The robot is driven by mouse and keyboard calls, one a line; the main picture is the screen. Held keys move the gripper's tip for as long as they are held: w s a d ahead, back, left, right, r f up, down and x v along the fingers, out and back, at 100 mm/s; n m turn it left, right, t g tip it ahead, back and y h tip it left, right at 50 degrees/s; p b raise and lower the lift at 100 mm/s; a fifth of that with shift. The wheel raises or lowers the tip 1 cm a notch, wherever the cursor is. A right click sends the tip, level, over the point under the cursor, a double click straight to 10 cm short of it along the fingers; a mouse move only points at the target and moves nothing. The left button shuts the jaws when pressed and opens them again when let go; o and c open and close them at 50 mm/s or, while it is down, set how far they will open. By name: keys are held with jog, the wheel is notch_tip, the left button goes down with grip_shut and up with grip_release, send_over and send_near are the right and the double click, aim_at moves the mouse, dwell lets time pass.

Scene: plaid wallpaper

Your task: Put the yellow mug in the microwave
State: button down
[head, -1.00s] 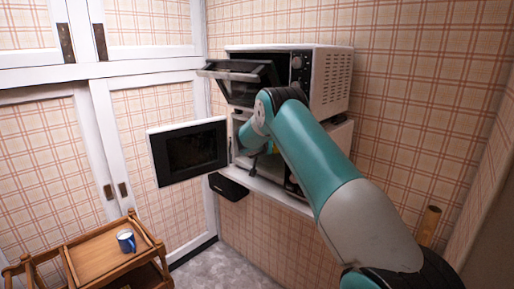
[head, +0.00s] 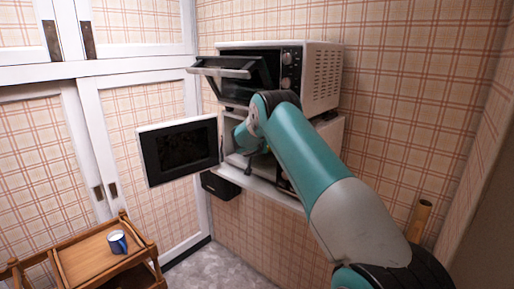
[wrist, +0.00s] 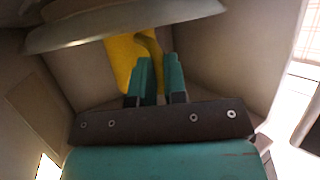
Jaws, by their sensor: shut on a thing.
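The yellow mug (wrist: 122,62) shows in the wrist view as a yellow shape just beyond my fingers. My gripper (wrist: 157,62) is shut on it, at what looks like its handle, inside a pale-walled cavity. In the head view the microwave (head: 330,135) sits under another oven. Its dark-windowed door (head: 180,150) is swung open to the left. My arm reaches into its opening and hides much of it, and the mug cannot be made out there. Whether the mug touches the microwave floor cannot be told.
A toaster oven (head: 322,80) with its door tilted open stands on top, close above my arm. A wooden cart (head: 85,262) at lower left holds a blue mug (head: 117,242). A pale curved edge (wrist: 125,22) crosses the top of the wrist view.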

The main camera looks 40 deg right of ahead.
jog(key=shift+f+b, duration=0.25)
jog(key=shift+b, duration=0.1)
jog(key=c, duration=1.1)
grip_release()
jog(key=shift+f, duration=0.15)
jog(key=b+v, duration=0.6)
jog(key=v, duration=1.1)
jog(key=shift+s, duration=0.25)
jog(key=shift+a, duration=0.1)
